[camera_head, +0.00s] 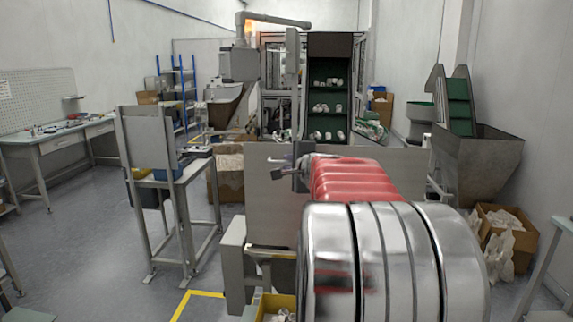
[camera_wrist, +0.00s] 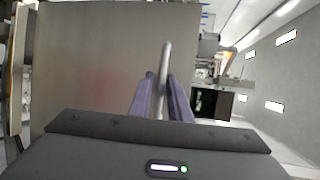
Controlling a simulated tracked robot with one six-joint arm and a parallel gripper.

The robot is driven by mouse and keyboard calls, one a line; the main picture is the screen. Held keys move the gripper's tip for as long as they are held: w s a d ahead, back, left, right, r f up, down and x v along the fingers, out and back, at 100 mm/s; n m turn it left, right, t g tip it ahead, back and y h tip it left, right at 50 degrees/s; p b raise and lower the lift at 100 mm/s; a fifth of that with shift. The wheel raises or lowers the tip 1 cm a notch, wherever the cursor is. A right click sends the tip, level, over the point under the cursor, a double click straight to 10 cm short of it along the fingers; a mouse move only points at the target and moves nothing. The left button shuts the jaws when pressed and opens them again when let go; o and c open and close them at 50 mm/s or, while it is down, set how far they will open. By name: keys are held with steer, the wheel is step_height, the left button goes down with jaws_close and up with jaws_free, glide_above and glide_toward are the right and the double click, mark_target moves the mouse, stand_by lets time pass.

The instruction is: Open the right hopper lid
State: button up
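A broad, flat grey metal panel (camera_head: 268,205), which I take to be the right hopper lid, stands nearly upright in the head view, behind my arm. It fills the left half of the wrist view (camera_wrist: 90,60). A thin pale handle bar (camera_wrist: 164,62) runs along its right part. My gripper (camera_head: 275,168) is at the panel's upper left in the head view. In the wrist view its two purple-grey fingers (camera_wrist: 160,88) lie close on either side of the bar and appear shut on it.
A grey stand with an upright plate (camera_head: 150,140) stands to the left. A machine with a dark green conveyor (camera_head: 330,100) is behind. A metal hopper (camera_head: 478,150) and a cardboard box (camera_head: 508,222) are at the right.

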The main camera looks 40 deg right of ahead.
steer(key=shift+w+d, duration=0.1)
steer(key=shift+w, duration=0.05)
steer(key=shift+c, duration=0.5)
jaws_close()
steer(key=shift+f, duration=0.1)
